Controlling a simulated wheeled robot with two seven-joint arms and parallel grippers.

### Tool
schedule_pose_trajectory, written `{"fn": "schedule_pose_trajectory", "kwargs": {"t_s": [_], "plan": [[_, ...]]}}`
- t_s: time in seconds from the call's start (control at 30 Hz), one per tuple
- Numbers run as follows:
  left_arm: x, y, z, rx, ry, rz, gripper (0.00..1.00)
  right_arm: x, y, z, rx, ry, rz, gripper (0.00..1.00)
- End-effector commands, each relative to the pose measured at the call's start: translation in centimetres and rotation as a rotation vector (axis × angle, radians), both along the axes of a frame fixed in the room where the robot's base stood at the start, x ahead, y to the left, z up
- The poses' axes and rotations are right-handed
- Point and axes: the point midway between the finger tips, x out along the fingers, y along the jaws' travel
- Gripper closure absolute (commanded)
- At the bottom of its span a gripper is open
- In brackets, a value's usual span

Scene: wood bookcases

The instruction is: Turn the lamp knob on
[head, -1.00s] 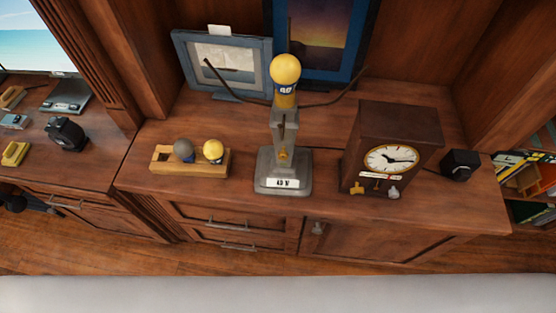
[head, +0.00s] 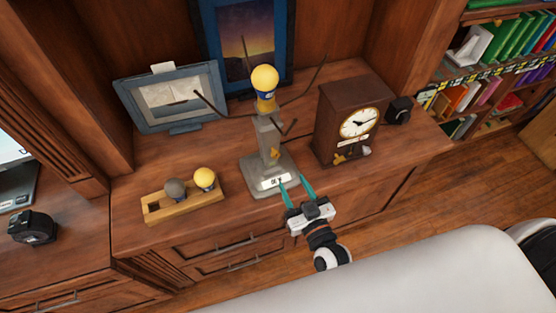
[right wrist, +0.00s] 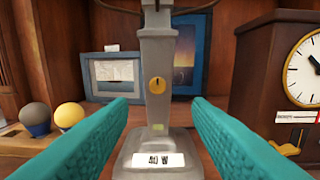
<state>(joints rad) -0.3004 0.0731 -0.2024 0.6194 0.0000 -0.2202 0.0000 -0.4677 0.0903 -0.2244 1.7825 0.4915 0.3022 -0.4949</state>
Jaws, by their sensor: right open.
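The lamp (head: 268,140) stands upright on the wooden cabinet top, with a grey square base, a grey post and a yellow bulb (head: 264,78) on top. Its small yellow-orange knob (right wrist: 157,85) is on the front of the post and also shows in the head view (head: 274,154). A white label (right wrist: 152,160) is on the base. My right gripper (head: 294,184) is open and empty, with teal fingers just in front of the lamp base. In the right wrist view the knob lies between and beyond the two fingers, not touched. My left gripper is not in view.
A wooden holder (head: 205,205) with a grey and a yellow bulb stands left of the lamp. A brown clock (head: 350,105) stands close on the right. Framed pictures (head: 172,97) and thin dark curved rods are behind. Bookshelves (head: 500,65) are at far right.

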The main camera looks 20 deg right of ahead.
Motion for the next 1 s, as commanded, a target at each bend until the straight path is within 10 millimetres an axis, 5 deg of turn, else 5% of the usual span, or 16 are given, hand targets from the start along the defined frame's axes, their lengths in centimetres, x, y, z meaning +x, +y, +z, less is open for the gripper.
{"fn": "schedule_pose_trajectory", "kwargs": {"t_s": [0.4, 0.87, 1.0], "plan": [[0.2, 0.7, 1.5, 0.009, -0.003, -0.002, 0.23, 7.7, 0.8, 0.1, 0.0, 0.0, 0.001, 0.55], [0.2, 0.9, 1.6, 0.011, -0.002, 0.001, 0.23, 9.0, 1.0, 0.0, 0.001, 0.002, 0.001, 0.55], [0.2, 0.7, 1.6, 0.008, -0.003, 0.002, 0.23, 9.0, 1.0, 0.0, 0.0, 0.002, 0.001, 0.76]]}}
